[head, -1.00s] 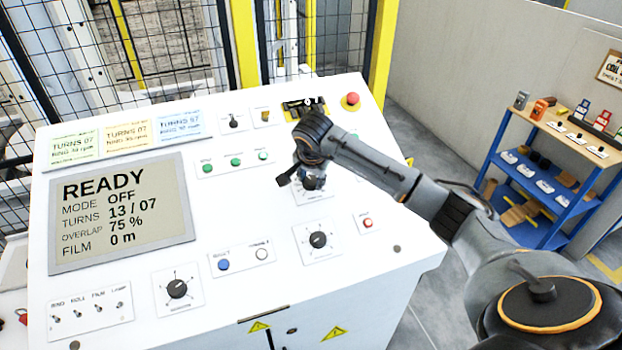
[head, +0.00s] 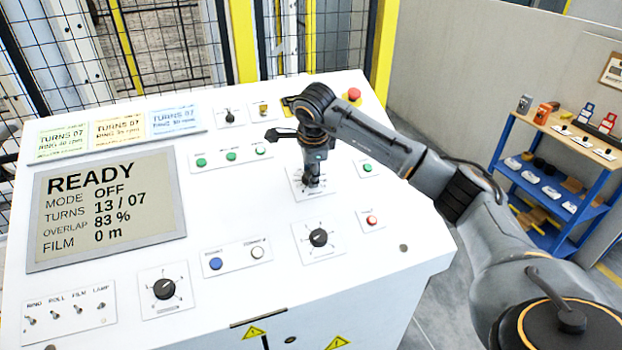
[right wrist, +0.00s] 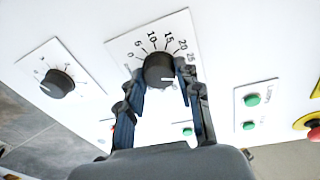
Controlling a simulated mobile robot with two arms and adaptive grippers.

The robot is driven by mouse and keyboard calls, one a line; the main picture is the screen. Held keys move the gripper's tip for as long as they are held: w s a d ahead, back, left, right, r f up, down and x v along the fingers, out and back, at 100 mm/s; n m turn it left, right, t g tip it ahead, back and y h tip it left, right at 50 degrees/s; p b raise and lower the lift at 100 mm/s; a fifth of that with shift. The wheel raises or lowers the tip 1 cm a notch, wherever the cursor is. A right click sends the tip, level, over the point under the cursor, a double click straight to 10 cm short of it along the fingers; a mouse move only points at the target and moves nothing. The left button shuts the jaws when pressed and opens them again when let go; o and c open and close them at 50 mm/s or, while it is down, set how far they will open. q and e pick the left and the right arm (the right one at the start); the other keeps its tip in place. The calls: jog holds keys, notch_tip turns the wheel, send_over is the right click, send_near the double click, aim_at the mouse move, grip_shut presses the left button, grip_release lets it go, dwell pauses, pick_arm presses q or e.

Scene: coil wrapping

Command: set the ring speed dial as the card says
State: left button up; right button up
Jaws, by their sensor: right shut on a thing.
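The dial (right wrist: 160,68) is a black knob on a white plate with a number scale running up to 25. A white mark shows on the knob, but I cannot tell which number it points to. My right gripper (right wrist: 163,84) is shut on the knob, one finger on each side; in the head view it (head: 312,183) comes down onto the dial plate (head: 300,191). Three cards, green (head: 62,143), yellow (head: 118,132) and blue (head: 174,121), stand along the panel's top. They read TURNS 07 with a ring rpm line too small to read surely. My left gripper is out of view.
The screen (head: 105,208) reads READY, mode OFF, turns 13 / 07, overlap 83 %, film 0 m. Other knobs (head: 318,237) (head: 164,289), green buttons (head: 231,156), a red button (head: 372,220) and a red mushroom button (head: 354,94) surround the gripper. A blue shelf (head: 553,185) stands right.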

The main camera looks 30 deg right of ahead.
jog(key=m+b, duration=0.2)
jog(key=m, duration=0.3)
jog(key=shift+d+f+m+y+b, duration=0.1)
jog(key=shift+m+y+b, duration=0.2)
jog(key=shift+b, duration=0.05)
jog(key=m+b, duration=0.2)
jog(key=m, duration=0.3)
jog(key=shift+y, duration=0.4)
jog(key=shift+m, duration=0.4)
jog(key=o, duration=1.2)
jog(key=shift+c, duration=0.2)
jog(key=shift+r, duration=0.35)
jog(key=v, duration=1.1)
jog(key=shift+r, duration=0.25)
